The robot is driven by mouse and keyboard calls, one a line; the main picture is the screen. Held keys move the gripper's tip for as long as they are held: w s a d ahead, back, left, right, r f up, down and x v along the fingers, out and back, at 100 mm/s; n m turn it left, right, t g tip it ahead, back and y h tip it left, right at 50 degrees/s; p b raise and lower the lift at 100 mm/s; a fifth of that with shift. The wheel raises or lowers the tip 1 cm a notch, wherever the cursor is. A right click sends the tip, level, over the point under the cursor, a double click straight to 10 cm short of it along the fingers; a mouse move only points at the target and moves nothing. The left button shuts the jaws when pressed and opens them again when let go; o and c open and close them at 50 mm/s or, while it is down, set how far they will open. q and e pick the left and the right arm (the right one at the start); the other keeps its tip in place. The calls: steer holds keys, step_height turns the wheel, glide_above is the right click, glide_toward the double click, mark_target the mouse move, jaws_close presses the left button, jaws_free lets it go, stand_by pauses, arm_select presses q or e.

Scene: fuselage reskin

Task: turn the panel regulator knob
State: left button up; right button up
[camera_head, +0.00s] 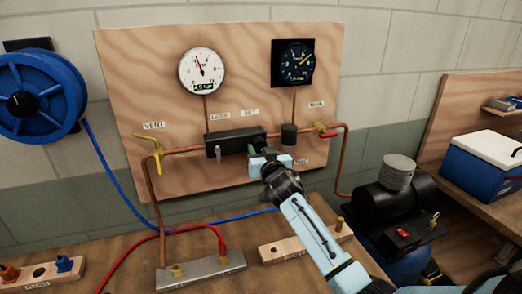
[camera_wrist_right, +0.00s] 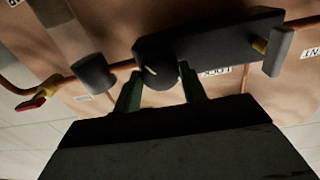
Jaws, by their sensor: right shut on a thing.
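The wooden panel (camera_head: 130,70) carries a black regulator block (camera_head: 232,143) in its copper line. In the right wrist view the regulator knob (camera_wrist_right: 154,72), dark and round with a pale mark, sits on the left end of the black block (camera_wrist_right: 220,40). My right gripper (camera_head: 258,153) is at the right end of the block in the head view and hides the knob there. In the wrist view its green fingers (camera_wrist_right: 160,80) are on either side of the knob, shut on it. My left gripper is not in view.
A white gauge (camera_head: 201,71) and a black gauge (camera_head: 298,62) hang above. A yellow vent valve (camera_head: 157,155) is left; a red-handled valve (camera_head: 328,135) and black cylinder (camera_head: 289,134) are right. The bench below holds a metal block (camera_head: 205,270) and cables.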

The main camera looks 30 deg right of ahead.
steer(key=n, duration=0.4)
steer(key=shift+n+p, duration=0.3)
steer(key=n, duration=0.3)
steer(key=shift+d+n, duration=0.1)
steer(key=shift+n, duration=0.3)
steer(key=n+p, duration=0.1)
steer(key=n, duration=0.3)
steer(key=shift+t, duration=0.3)
steer(key=shift+n+y, duration=0.3)
steer(key=shift+n, duration=1.5)
steer(key=o, duration=1)
steer(key=shift+c, duration=0.2)
steer(key=shift+s, duration=0.15)
